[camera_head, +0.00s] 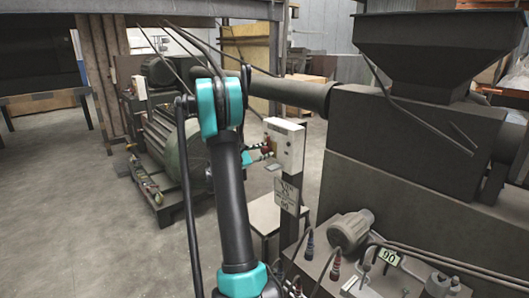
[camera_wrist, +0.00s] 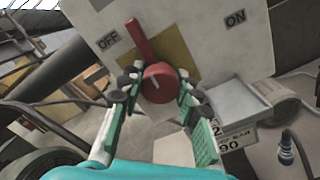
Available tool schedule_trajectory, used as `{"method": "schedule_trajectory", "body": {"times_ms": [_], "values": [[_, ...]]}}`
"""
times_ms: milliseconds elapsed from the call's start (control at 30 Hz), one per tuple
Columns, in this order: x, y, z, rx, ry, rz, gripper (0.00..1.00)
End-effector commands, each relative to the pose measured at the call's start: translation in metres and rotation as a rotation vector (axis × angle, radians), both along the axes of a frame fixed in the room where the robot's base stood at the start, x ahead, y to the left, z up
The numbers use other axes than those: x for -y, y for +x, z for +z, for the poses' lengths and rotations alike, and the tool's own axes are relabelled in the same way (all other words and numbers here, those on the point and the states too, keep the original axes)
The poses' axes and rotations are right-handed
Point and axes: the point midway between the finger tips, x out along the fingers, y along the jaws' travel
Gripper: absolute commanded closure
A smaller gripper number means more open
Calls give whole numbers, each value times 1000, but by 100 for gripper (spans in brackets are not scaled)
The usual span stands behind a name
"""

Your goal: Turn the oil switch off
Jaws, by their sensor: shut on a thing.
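The oil switch is a red rotary knob (camera_wrist: 158,84) with a long red lever, on a yellow plate on a pale box (camera_wrist: 200,35). The lever leans up and left, its tip just right of the OFF label (camera_wrist: 108,40). The ON label (camera_wrist: 235,18) is farther away at the upper right. My gripper (camera_wrist: 161,92) has its green fingers on either side of the round knob and is shut on it. In the head view, the white switch box (camera_head: 288,143) stands on a post, and my gripper (camera_head: 262,151) reaches its left face; the knob is small there.
A large dark machine with a hopper (camera_head: 420,45) fills the right side. A green motor (camera_head: 175,135) stands behind my arm at left. A small grey ledge (camera_wrist: 232,100) juts out beside the knob. Open concrete floor (camera_head: 70,220) lies at left.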

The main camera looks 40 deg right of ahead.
Motion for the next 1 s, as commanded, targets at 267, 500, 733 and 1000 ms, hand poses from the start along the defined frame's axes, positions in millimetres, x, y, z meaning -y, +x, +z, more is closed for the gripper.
{"method": "schedule_trajectory", "body": {"times_ms": [267,500,733,1000], "values": [[-1,0,-1,-67,-2,1,96],[-1,0,-1,-78,-3,1,96],[-1,0,-1,-77,-3,1,66],[0,0,-1,-77,-5,0,46]]}}
